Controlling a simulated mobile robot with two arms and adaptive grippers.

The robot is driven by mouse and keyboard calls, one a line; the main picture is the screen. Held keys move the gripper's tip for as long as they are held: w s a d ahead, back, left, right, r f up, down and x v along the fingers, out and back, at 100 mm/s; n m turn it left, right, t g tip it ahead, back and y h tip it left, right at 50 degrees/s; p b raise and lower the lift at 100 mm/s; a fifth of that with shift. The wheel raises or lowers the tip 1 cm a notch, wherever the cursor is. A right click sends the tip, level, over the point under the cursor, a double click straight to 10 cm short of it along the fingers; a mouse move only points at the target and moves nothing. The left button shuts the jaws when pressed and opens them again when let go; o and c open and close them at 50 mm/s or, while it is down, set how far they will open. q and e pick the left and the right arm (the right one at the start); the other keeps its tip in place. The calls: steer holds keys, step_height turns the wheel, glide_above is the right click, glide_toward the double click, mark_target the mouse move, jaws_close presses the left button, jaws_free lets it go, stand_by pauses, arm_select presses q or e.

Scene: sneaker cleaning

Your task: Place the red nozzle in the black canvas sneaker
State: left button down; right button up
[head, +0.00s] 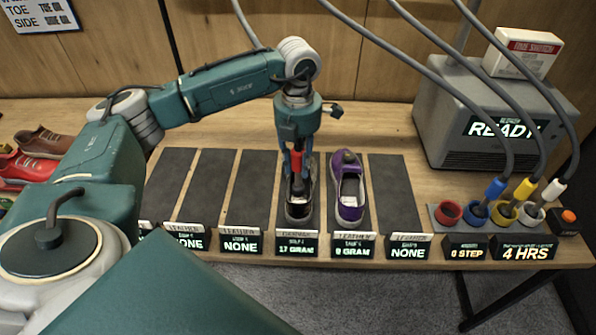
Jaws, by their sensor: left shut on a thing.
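My left gripper (297,150) points down over the black sneaker (300,210) and is shut on the red nozzle (296,163). The nozzle is roughly upright, and its lower end is at the sneaker's opening. I cannot tell how deep the tip sits inside. The sneaker stands on a dark mat strip, behind a display reading "17 GRAM". The gripper and nozzle cover the sneaker's far part. My right gripper is not in view.
A purple sneaker (348,190) stands close on the right. Blue (495,187), yellow (525,189) and white (554,189) nozzles stand in holders beside an empty red holder (448,211). A grey machine (470,110) reads "READY". Grey hoses hang overhead. Mat strips on the left are bare.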

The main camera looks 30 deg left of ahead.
mark_target(299, 176)
arm_select(q)
steer(key=shift+w+f, duration=0.1)
steer(key=shift+f, duration=0.6)
step_height(299, 176, down, 3)
steer(key=shift+f+p, duration=0.2)
steer(key=shift+p, duration=0.5)
steer(key=shift+f, duration=0.3)
steer(key=shift+f, duration=0.15)
steer(key=c, duration=1.4)
jaws_free()
steer(key=shift+r, duration=0.2)
